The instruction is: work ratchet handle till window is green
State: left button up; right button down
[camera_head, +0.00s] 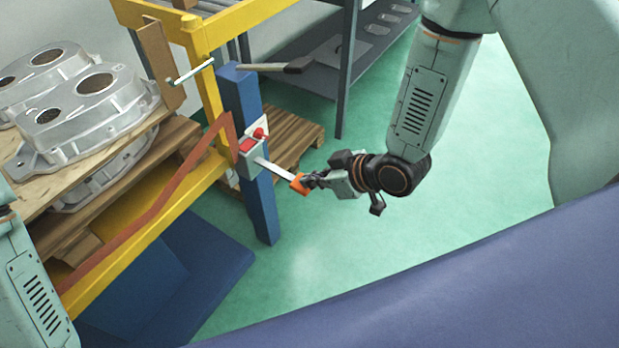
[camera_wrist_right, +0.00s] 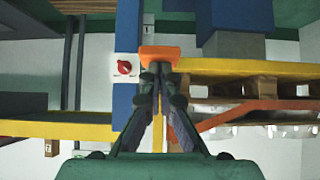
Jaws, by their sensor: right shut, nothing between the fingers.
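The ratchet box (camera_head: 249,160) sits on a blue post and carries a red window (camera_head: 246,145) and a red knob (camera_head: 260,134). Its pale lever points down and right and ends in an orange grip, the ratchet handle (camera_head: 299,184). My right gripper (camera_head: 309,182) is shut and empty, its tips right at the end of the orange grip; I cannot tell whether they touch. In the right wrist view the orange handle (camera_wrist_right: 160,53) is just beyond the closed fingertips (camera_wrist_right: 159,68), and the red knob (camera_wrist_right: 124,67) is left of them. My left gripper is not in view.
An orange-brown strap (camera_head: 150,218) runs from the box along the yellow rack (camera_head: 208,80). Silvery castings (camera_head: 85,100) lie on a wooden pallet at left. A hammer-like tool (camera_head: 275,67) sticks out above the post. Green floor (camera_head: 470,190) is free at right.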

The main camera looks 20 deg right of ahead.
pick_arm(q)
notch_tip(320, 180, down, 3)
jog(key=shift+b, duration=1.15)
pick_arm(e)
jog(key=shift+t+y, duration=0.5)
jog(key=shift+t, duration=0.1)
jog(key=f, duration=0.4)
jog(key=shift+s, duration=0.3)
jog(key=shift+f, duration=0.15)
